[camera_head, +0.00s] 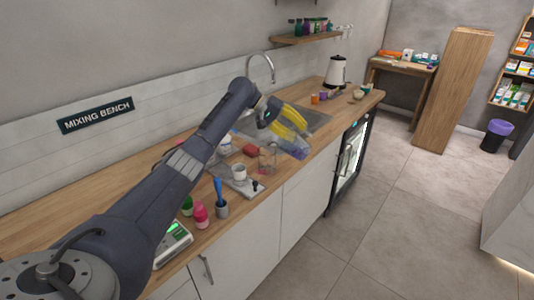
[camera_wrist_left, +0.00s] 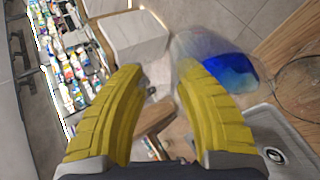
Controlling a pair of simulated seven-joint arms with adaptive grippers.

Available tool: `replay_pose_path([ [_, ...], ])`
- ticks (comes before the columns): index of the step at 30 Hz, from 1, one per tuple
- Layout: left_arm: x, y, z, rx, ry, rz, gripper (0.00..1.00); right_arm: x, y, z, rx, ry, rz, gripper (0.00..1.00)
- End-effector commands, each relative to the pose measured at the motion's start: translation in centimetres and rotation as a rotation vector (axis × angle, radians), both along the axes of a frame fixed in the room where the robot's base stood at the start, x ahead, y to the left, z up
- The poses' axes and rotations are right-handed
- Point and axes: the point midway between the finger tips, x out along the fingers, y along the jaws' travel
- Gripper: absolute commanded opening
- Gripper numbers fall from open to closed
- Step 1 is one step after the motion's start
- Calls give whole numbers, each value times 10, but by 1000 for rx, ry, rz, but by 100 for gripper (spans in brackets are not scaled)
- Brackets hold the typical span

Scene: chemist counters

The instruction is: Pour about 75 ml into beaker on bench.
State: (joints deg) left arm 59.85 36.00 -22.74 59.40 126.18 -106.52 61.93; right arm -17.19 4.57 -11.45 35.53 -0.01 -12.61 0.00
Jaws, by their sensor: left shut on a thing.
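My left gripper (camera_head: 296,130) reaches over the bench's front edge, its yellow fingers shut on a clear vessel. The vessel (camera_head: 296,150) looks bluish and lies strongly tilted. In the left wrist view the vessel (camera_wrist_left: 212,58) holds blue liquid gathered toward its right end, beside the fingers (camera_wrist_left: 162,72). A clear glass beaker (camera_head: 267,158) stands on the bench just left of and below the held vessel. A round glass outline in the left wrist view (camera_wrist_left: 300,85) looks like this beaker. I cannot tell whether any liquid is in it. My right gripper is not in view.
The sink (camera_head: 305,117) and tap (camera_head: 261,60) lie behind. The floor in front is free.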

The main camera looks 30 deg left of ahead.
Motion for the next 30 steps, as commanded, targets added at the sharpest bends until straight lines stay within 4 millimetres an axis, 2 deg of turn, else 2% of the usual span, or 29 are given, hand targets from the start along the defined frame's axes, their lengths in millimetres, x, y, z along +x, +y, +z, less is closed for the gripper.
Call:
replay_pose_path([
  [30, -2, 5, 6, -61, -23, 1, 0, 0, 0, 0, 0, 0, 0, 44],
])
